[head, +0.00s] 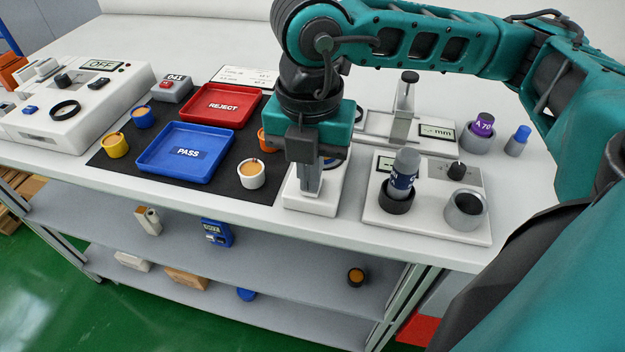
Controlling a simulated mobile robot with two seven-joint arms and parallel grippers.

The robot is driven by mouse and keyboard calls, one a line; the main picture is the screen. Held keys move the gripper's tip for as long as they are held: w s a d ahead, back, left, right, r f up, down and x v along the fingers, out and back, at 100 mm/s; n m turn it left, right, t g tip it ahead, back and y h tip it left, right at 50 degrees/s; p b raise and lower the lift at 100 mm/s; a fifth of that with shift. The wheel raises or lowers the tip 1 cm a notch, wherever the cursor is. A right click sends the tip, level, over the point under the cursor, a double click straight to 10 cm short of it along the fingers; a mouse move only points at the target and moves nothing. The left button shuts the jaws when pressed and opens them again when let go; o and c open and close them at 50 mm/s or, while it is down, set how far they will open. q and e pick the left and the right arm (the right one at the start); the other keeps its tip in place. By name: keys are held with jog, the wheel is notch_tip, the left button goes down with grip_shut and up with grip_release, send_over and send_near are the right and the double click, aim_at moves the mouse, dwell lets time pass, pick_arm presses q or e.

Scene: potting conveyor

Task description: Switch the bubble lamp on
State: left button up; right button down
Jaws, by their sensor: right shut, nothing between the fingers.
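My right gripper (311,192) points down, shut and empty, over a white boxed device (318,207) near the front edge of the bench. It hides much of that device, including any switch, and I cannot tell whether the fingertips touch it. No label marks the bubble lamp, so I cannot tell whether it is this device. Another white unit (70,130) at the far left has a display reading OFF, a black knob, a black ring and a blue control. My left gripper is not in view.
A black mat holds a blue PASS tray (150,163), a red REJECT tray (254,108) and several small cups. Right of my gripper, a white station (425,225) has a dial, a bottle in a black holder and a grey cup. A gauge (437,130) stands behind.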

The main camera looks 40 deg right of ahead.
jog(key=shift+f+b, duration=0.35)
jog(key=shift+f, duration=0.05)
jog(key=shift+r, duration=0.1)
jog(key=shift+r+p, duration=2.45)
jog(key=shift+r, duration=1.05)
